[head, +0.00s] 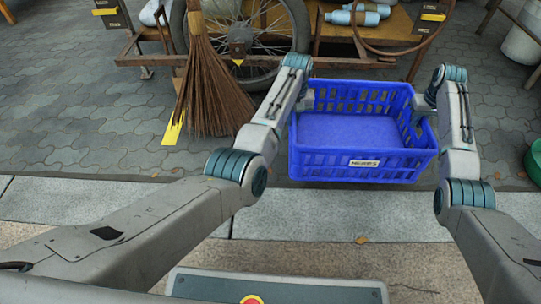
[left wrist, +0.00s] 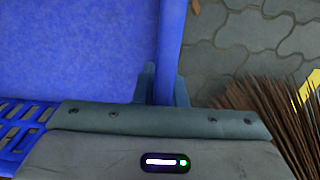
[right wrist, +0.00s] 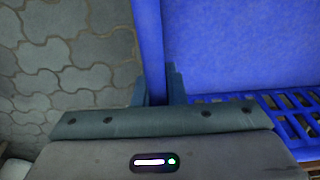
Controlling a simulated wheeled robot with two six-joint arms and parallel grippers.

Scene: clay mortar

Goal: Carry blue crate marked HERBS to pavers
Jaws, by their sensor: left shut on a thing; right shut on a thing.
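The blue crate (head: 362,168) is plastic with slotted walls and a small white label on its near wall. It looks empty inside and level, held between my two arms in the head view. My left gripper (head: 305,98) is shut on the crate's left wall; the left wrist view shows its fingers (left wrist: 162,88) on both sides of the wall of the crate (left wrist: 75,50). My right gripper (head: 418,104) is shut on the right wall; its fingers (right wrist: 158,88) straddle the wall of the crate (right wrist: 230,45). Grey pavers (head: 90,130) lie under and beyond the crate.
A straw broom (head: 212,90) stands left of the crate, with a yellow piece (head: 173,130) at its foot. A spoked wheel (head: 248,35) and a wooden cart (head: 395,25) with bottles are behind. A green object (head: 535,160) is at the right edge. A pale kerb (head: 330,212) runs across in front.

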